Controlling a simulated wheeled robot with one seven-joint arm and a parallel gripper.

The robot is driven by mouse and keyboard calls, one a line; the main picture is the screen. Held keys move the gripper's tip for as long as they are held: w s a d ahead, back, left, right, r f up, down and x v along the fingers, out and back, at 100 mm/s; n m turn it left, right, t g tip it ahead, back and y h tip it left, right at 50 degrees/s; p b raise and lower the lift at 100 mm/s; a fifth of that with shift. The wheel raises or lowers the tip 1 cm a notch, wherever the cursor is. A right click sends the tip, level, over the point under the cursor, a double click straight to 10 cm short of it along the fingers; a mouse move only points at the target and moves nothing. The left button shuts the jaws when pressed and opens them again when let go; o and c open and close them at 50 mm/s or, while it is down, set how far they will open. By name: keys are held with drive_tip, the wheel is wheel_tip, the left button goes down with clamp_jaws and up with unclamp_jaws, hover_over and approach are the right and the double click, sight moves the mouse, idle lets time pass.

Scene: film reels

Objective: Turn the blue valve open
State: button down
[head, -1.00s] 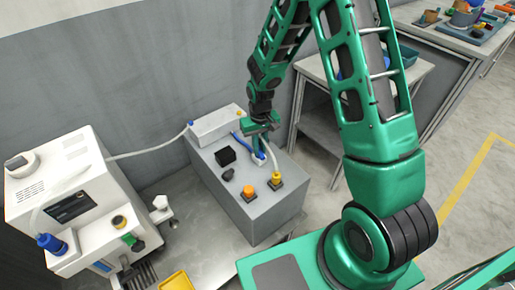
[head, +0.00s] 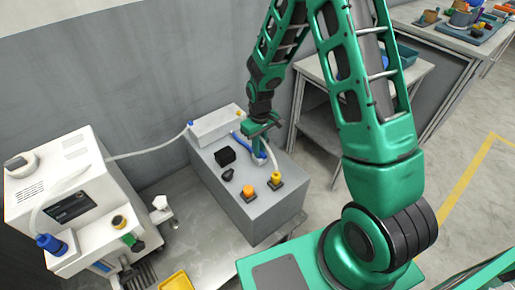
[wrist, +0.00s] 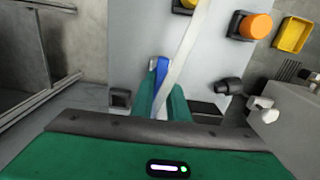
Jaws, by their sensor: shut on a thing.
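The blue valve handle (wrist: 161,78) shows in the wrist view between my two green fingers. My gripper (wrist: 165,98) is shut on it. In the head view my gripper (head: 259,148) reaches down onto the top of the grey box (head: 268,212), near its back right side. Blue parts show beside and under the fingers there, and a blue piece (head: 238,138) lies just to their left. My fingers hide much of the valve, so its exact angle is hard to tell. A pale hose or strip (wrist: 183,48) passes close beside the handle.
An orange knob (head: 248,190), a yellow knob (head: 275,178) and a black block (head: 225,156) sit on the box top near my gripper. A white machine (head: 70,190) stands at the left, with a pale hose (head: 150,153) running towards the box. A yellow tray (head: 176,281) lies in front.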

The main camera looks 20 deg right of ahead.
drive_tip(key=shift+w, duration=0.2)
drive_tip(key=c, duration=1.7)
unclamp_jaws()
drive_tip(key=shift+s, duration=0.1)
drive_tip(key=shift+r, duration=0.1)
wheel_tip(320, 180, up, 11)
drive_tip(key=shift+f, duration=0.2)
